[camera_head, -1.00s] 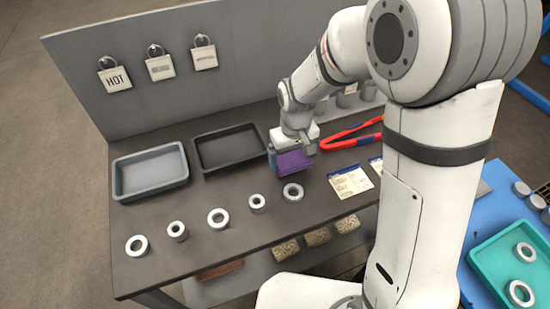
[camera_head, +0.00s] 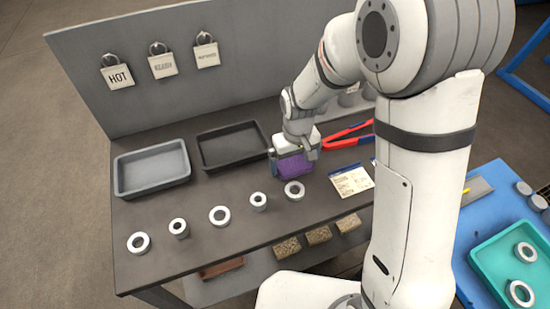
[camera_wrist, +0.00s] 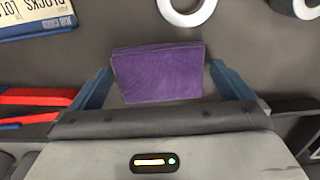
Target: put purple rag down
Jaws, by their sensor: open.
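The purple rag (camera_head: 293,167) lies folded on the grey bench top (camera_head: 220,246), behind the rightmost metal ring. In the wrist view the rag (camera_wrist: 158,72) sits between the blue fingers of my gripper (camera_wrist: 160,82), with a gap on each side. My gripper (camera_head: 293,160) is low over the bench, pointing down, and is open. Part of the rag's back side is hidden by the gripper in the head view.
Several metal rings (camera_head: 219,216) stand in a row along the bench. A grey tray (camera_head: 152,190) and a black tray (camera_head: 232,163) lie to the left. Red-handled tongs (camera_head: 347,143) and a card (camera_head: 351,180) lie to the right.

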